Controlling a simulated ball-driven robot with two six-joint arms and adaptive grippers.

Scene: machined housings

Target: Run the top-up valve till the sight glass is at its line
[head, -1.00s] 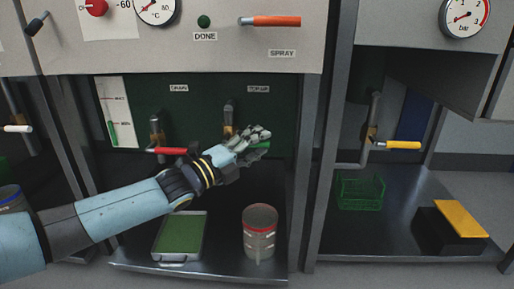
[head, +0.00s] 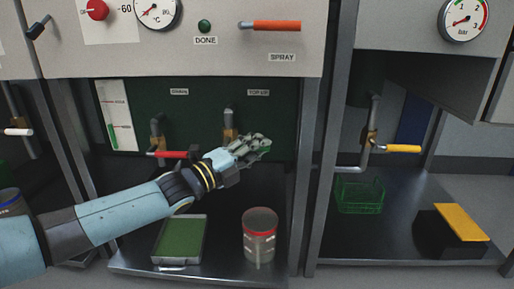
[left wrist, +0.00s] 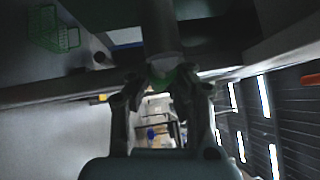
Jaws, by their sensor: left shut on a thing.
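The top-up valve (head: 229,122) is a brass body with a grey pipe under the right-hand label on the dark green back panel. My left gripper (head: 258,147) is shut on its green handle, which is mostly hidden by the fingers. In the left wrist view a green bit of the handle (left wrist: 160,80) shows between the fingertips. The sight glass (head: 118,115) is a white strip at the panel's left with a green column and two red marks. The column's top looks close to the lower mark; the exact level is too small to tell. My right gripper is out of view.
A drain valve with a red handle (head: 172,154) is close to my left forearm. Below are a green-filled tray (head: 160,259) and a red-banded can (head: 260,240). Steel posts flank the bay. An orange spray handle (head: 277,25) is above.

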